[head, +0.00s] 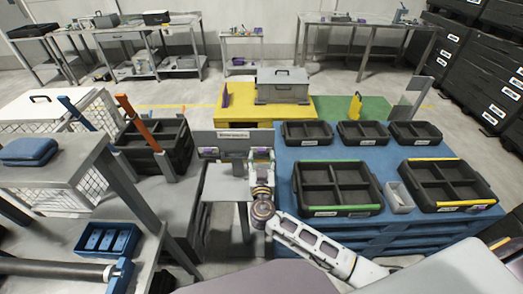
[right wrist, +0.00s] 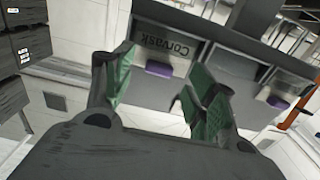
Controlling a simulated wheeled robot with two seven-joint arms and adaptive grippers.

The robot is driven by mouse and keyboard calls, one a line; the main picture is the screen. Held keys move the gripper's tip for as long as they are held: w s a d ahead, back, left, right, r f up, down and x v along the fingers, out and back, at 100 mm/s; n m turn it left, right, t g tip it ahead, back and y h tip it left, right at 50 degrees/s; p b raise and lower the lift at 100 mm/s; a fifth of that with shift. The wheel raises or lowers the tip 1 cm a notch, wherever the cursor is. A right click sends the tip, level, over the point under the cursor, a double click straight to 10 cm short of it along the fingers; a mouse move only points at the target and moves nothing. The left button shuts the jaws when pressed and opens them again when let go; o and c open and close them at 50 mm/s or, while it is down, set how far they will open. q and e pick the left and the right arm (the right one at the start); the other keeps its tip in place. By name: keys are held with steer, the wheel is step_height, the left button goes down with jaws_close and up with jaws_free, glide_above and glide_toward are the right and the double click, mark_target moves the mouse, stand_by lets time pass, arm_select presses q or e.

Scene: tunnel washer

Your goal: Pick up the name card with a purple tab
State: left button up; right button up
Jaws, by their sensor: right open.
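A grey stand (head: 203,138) in the head view carries a lettered label and pockets holding name cards. In the right wrist view, a grey name card (right wrist: 168,45) reads upside down as "Corvask" and has a purple tab (right wrist: 158,69). A second card with a purple tab (right wrist: 278,102) sits in the pocket to its right. My right gripper (head: 262,156) is at the right side of the stand. In the right wrist view its green-padded fingers (right wrist: 160,76) are apart, with the first purple tab showing between them. My left gripper is not in view.
A blue platform (head: 335,228) with black divided trays (head: 337,209) stands to the right. A yellow platform (head: 295,113) bears a grey case (head: 285,85) behind. A grey bench (head: 60,215) with a blue tray (head: 107,239) is at left.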

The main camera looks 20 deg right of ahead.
steer(key=shift+w+d, duration=0.2)
steer(key=shift+w, duration=0.6)
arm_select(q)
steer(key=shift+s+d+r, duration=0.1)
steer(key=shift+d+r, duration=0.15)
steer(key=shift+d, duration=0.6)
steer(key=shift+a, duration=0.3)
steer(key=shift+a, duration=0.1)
arm_select(e)
steer(key=c, duration=0.9)
